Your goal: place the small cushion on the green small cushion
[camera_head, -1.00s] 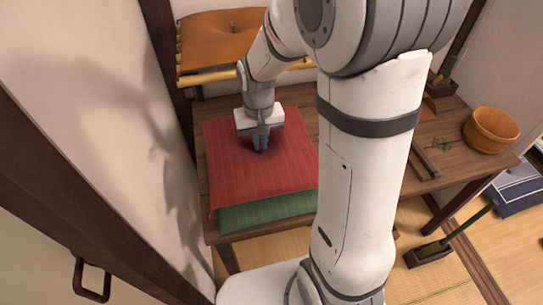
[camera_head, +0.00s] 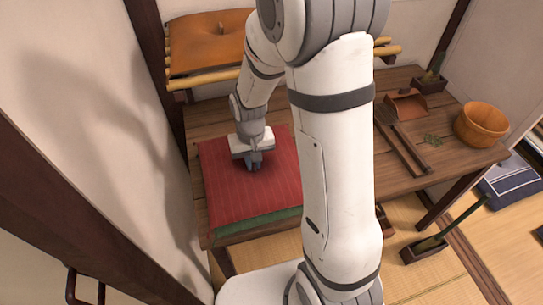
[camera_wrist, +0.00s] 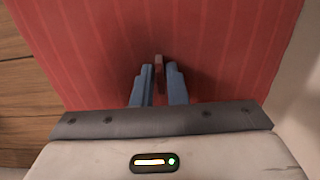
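The red striped small cushion (camera_head: 270,185) lies over the green small cushion (camera_head: 262,222) on the wooden table. Only a strip of green shows along the front edge, and the rest is hidden under the red. The two look nearly lined up. My gripper (camera_head: 254,163) points down at the middle of the red cushion. In the wrist view, its blue fingers (camera_wrist: 159,85) are close together on either side of a small brown tab (camera_wrist: 158,64) that stands up from the red cushion (camera_wrist: 220,50). They appear shut on the tab.
An orange cushion (camera_head: 205,38) lies on a bamboo-edged rack behind the table (camera_head: 398,168). A wooden bucket (camera_head: 481,125), a dustpan (camera_head: 406,104) and long dark sticks (camera_head: 403,142) are at the table's right. A wall is close on the left.

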